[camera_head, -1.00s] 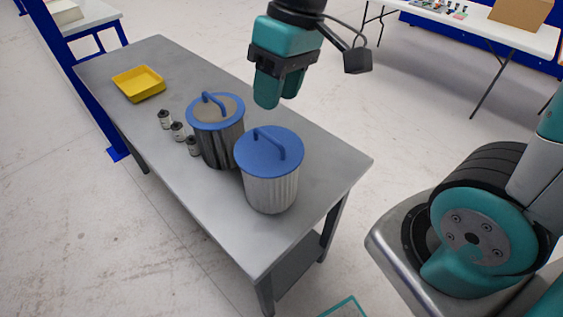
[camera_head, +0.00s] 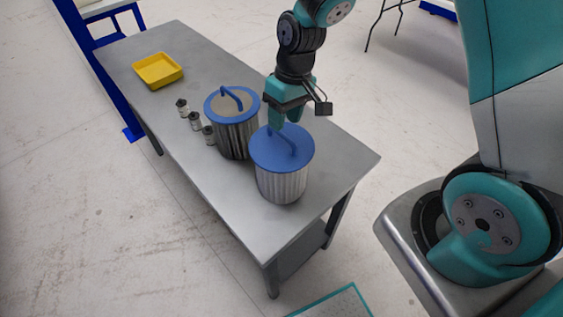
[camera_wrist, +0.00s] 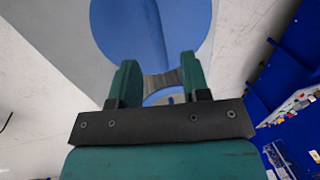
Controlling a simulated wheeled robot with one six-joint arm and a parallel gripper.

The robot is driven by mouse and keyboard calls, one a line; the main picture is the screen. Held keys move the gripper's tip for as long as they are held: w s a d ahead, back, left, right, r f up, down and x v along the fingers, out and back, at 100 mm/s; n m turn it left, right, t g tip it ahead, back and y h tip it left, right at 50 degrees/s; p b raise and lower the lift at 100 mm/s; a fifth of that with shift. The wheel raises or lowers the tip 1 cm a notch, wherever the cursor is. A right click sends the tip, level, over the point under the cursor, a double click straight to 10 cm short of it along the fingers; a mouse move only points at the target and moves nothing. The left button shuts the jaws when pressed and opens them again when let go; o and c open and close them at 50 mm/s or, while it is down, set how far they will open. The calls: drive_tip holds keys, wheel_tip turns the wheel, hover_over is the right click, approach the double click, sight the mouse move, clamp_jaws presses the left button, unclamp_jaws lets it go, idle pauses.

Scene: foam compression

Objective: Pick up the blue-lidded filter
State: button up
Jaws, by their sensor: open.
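The blue-lidded filter (camera_head: 281,184) stands upright at the near right part of the grey table. It has a solid blue lid with a blue arched handle (camera_head: 283,142) and a pale ribbed body. My gripper (camera_head: 285,121) points down just above the far edge of its lid and hides part of it. The fingers are open with nothing between them. In the wrist view the blue lid (camera_wrist: 108,25) fills the top middle, beyond the fingertips of my gripper (camera_wrist: 160,62). I cannot tell whether the fingers touch the handle.
A dark ribbed canister (camera_head: 236,140) with a blue rim, grey top and blue handle stands close on the left. Several small grey-black cylinders (camera_head: 195,121) and a yellow tray (camera_head: 158,70) lie farther left on the table (camera_head: 205,190). The table's right end is clear.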

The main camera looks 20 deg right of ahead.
sight(282, 158)
drive_tip(key=shift+w+a+f+p, duration=0.15)
drive_tip(key=shift+f+p, duration=0.3)
drive_tip(key=shift+f, duration=0.45)
drive_tip(key=shift+s+a+f+p, duration=0.1)
drive_tip(key=shift+a+f+p, duration=0.25)
drive_tip(key=shift+f, duration=0.5)
drive_tip(key=shift+w+a+f+p, duration=0.1)
drive_tip(key=shift+f+p, duration=0.45)
drive_tip(key=shift+f, duration=0.35)
clamp_jaws()
